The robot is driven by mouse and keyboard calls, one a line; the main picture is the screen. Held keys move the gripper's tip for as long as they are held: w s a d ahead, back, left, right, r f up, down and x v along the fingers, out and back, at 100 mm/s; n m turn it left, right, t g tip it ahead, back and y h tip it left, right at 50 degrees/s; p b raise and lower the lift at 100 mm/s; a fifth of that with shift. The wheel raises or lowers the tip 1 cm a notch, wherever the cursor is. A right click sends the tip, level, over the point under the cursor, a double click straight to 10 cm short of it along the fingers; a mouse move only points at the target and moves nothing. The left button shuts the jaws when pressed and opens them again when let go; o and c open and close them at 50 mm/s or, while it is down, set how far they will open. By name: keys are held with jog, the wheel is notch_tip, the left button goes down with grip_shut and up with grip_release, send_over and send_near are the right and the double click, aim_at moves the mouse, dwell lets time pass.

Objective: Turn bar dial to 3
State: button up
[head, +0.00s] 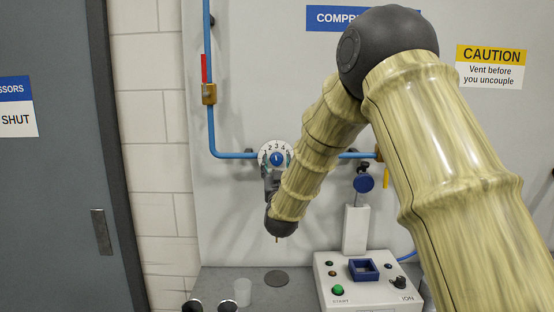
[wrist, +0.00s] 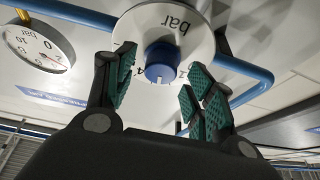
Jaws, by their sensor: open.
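The bar dial (head: 264,157) is a white round plate with numerals along its top and a blue knob (head: 277,159) at its centre. It is mounted on the wall panel in the blue pipe line. In the wrist view the dial plate (wrist: 200,22) appears upside down with "bar" on it. My gripper (wrist: 165,70) is open, its green-padded fingers on either side of the blue knob (wrist: 160,60). A gap shows at the left finger; contact on the right is unclear. A pale mark on the knob seems to point toward the numeral 3 area, but the exact reading is unclear.
A gauge (wrist: 37,46) is at the left in the wrist view. Blue pipe (head: 211,130) runs along the panel. Below stand a control box (head: 350,300) with buttons, a translucent cup (head: 242,292) and a dark disc (head: 277,279). A grey door (head: 60,190) is at left.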

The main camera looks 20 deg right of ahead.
jog(key=shift+w+d+r, duration=0.15)
jog(key=shift+w+r, duration=0.05)
jog(key=shift+w, duration=0.3)
jog(key=c, duration=1)
jog(key=m+b, duration=0.1)
jog(key=b, duration=0.1)
jog(key=m+h+b, duration=0.1)
jog(key=shift+f+b, duration=0.25)
jog(key=shift+b, duration=0.1)
jog(key=shift+h+b, duration=0.3)
jog(key=shift+r+m, duration=0.25)
jog(key=shift+m, duration=0.25)
